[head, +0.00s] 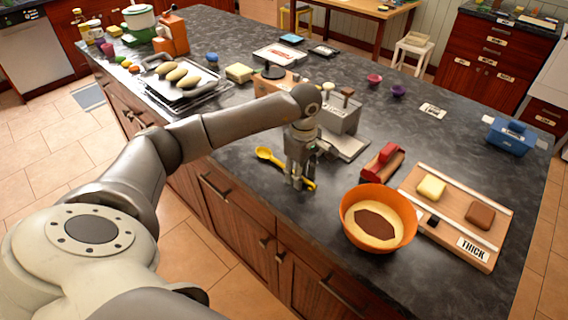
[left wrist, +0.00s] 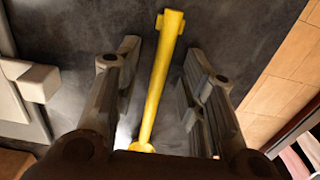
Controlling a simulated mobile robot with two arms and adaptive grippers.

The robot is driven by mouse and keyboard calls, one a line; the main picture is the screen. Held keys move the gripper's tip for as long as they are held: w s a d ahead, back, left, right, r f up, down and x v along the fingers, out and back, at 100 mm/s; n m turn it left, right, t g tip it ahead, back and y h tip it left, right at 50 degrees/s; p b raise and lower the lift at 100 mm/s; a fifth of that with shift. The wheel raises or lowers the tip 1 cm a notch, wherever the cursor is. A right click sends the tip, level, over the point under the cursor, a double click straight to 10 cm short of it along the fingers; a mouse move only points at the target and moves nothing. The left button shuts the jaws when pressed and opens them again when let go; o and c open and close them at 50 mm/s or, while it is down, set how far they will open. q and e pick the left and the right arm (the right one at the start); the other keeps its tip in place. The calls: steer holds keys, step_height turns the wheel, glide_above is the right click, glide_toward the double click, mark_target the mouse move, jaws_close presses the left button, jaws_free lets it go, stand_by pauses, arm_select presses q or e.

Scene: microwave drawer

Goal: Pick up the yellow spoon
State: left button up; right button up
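The yellow spoon (head: 268,156) lies on the dark countertop near its front edge, left of the orange bowl. My left gripper (head: 298,182) points down over the spoon's handle in the head view and hides part of it. In the left wrist view, the spoon's handle (left wrist: 163,75) runs lengthwise between the two fingers of the left gripper (left wrist: 160,100). The fingers are apart, with a gap on each side of the handle. The far end of the spoon is hidden behind the gripper body. My right gripper is not in view.
An orange bowl (head: 379,218) with brown and cream contents stands right of the gripper. A grey metal device (head: 342,115) stands close behind the gripper. The counter edge is close in front.

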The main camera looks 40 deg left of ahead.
arm_select(q)
steer(key=shift+f, duration=0.2)
jaws_close()
steer(key=shift+r, duration=0.1)
steer(key=shift+r, duration=0.25)
steer(key=shift+w+r+b, duration=0.1)
steer(key=shift+r+b, duration=0.7)
steer(key=shift+r, duration=0.15)
steer(key=s+d+r+b, duration=0.3)
steer(key=s+d+r, duration=0.4)
steer(key=s+r, duration=0.4)
steer(key=shift+s+d, duration=0.2)
steer(key=shift+s, duration=0.4)
